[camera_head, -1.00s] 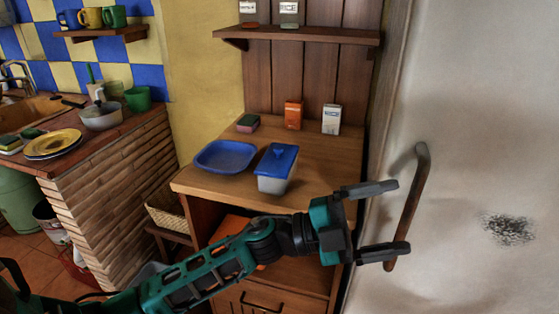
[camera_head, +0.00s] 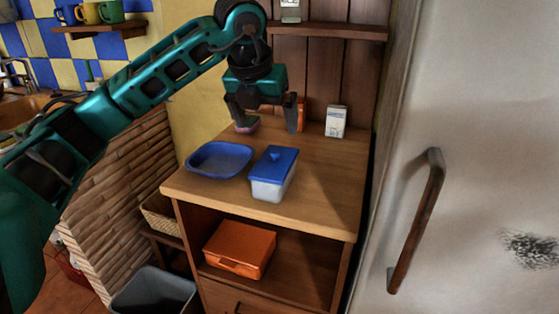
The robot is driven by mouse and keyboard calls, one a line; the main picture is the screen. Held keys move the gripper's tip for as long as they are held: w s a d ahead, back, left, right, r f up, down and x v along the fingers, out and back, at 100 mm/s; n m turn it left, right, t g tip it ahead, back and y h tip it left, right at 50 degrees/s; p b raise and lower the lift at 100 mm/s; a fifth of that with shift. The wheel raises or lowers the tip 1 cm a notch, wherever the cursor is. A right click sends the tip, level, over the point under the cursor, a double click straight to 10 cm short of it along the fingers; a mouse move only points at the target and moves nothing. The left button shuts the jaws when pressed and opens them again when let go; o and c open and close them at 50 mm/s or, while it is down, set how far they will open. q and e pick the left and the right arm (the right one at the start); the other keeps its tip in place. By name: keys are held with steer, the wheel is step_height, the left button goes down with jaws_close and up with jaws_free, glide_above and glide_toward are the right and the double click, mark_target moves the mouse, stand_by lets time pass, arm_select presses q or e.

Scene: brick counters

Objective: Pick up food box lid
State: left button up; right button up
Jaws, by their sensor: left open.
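The food box (camera_head: 272,189) stands on the wooden counter, a pale container with a blue lid (camera_head: 275,159) that has a small knob on top. The lid sits on the box. My left gripper (camera_head: 268,128) is open and empty, pointing down above the back of the counter. In the picture its fingers are just above and behind the lid, apart from it. My right gripper is not in view.
A blue tray (camera_head: 219,160) sits left of the box. A sponge (camera_head: 247,125), a partly hidden orange carton and a white carton (camera_head: 335,121) stand behind. An orange box (camera_head: 240,248) is on the shelf below. The fridge handle (camera_head: 415,220) juts out at right.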

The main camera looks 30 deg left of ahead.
arm_select(q)
glide_toward(272, 166)
steer(key=shift+w+a+f+b, duration=0.15)
steer(key=shift+w+f+b, duration=0.2)
steer(key=shift+w+f, duration=0.3)
steer(key=x, duration=0.4)
steer(key=shift+s+f, duration=0.3)
steer(key=shift+f, duration=0.2)
steer(key=shift+w+f, duration=0.25)
steer(key=shift+f, duration=0.2)
steer(key=c, duration=0.9)
steer(key=shift+r, duration=0.1)
